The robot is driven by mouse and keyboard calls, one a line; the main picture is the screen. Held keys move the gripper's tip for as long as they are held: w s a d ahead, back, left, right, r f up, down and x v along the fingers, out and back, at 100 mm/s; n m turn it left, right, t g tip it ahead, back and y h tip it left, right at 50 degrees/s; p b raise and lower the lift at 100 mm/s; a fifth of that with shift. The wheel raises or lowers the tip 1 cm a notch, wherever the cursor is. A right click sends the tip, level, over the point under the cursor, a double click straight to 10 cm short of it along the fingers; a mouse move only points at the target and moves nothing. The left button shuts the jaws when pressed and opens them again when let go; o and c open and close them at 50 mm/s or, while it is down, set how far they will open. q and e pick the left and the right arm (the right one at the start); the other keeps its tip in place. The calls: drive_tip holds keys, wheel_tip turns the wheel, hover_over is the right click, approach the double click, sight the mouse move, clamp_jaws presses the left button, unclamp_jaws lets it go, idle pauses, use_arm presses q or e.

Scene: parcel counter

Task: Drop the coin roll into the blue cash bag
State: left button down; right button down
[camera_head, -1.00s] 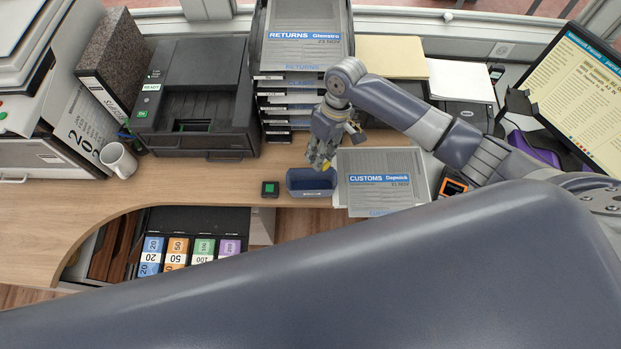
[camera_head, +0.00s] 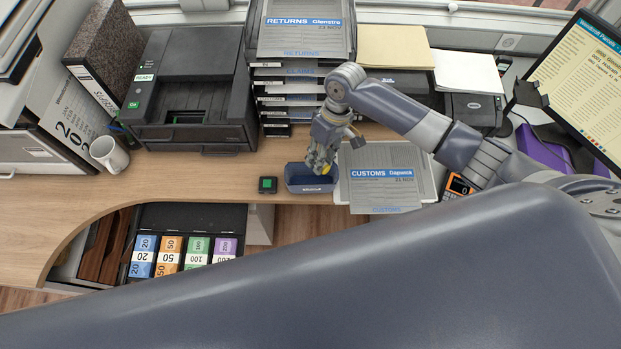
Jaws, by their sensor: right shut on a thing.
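The blue cash bag (camera_head: 300,188) is a small dark blue open-topped container near the front edge of the counter, in the middle of the head view. My right gripper (camera_head: 322,168) points down over the right part of its opening. It is shut on the coin roll (camera_head: 327,169), of which only a small yellow part shows; the fingers hide the rest. The tips overlap the bag's opening in the picture, and I cannot tell how deep they are. My left gripper is not in view.
A grey customs tray (camera_head: 425,165) lies close on the right. The paper tray stack (camera_head: 290,95) and printer (camera_head: 195,90) stand behind. An open cash drawer (camera_head: 190,217) is below.

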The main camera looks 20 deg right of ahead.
drive_tip(key=c, duration=1.3)
unclamp_jaws()
drive_tip(key=shift+r, duration=0.1)
drive_tip(key=v, duration=1.2)
